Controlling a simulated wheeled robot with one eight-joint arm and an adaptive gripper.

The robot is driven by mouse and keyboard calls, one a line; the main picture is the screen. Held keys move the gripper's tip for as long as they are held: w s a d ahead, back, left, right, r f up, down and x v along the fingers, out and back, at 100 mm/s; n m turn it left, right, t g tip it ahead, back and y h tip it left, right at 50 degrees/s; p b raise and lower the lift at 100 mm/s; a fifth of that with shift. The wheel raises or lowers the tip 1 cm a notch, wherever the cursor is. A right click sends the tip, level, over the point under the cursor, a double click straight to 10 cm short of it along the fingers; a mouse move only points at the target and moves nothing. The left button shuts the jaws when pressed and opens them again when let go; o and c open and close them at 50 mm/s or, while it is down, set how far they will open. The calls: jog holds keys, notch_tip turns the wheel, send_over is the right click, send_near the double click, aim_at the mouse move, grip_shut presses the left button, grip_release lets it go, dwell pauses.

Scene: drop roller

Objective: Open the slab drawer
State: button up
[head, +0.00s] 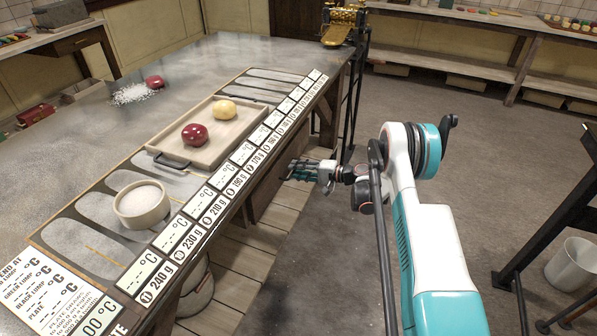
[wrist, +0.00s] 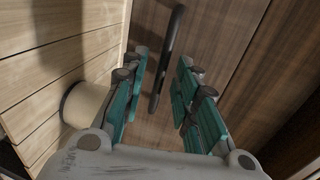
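In the wrist view a dark bar handle (wrist: 169,50) stands out from a brown wooden front (wrist: 215,35), which looks like the slab drawer's front. My gripper (wrist: 162,60) is open, with teal finger pads on either side of the handle's line; I cannot tell whether they touch it. In the head view my gripper (head: 303,170) is beside the bench's front side, below the top's edge. The handle is not clear there, and the drawer looks mostly hidden under the bench (head: 225,58).
A tray (head: 168,150) with a red lump (head: 195,135) and a yellow lump (head: 224,110) sits on the bench, near a bowl of white grains (head: 141,204). A black metal post (head: 356,100) stands at the bench's far end.

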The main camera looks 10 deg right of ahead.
grip_shut()
jog(key=f+v, duration=0.2)
jog(key=v, duration=1)
jog(key=d+f+v, duration=0.1)
jog(key=f+v, duration=0.2)
jog(key=v, duration=0.8)
jog(key=shift+s+d, duration=0.2)
jog(key=shift+s, duration=0.3)
jog(key=shift+r, duration=0.1)
grip_release()
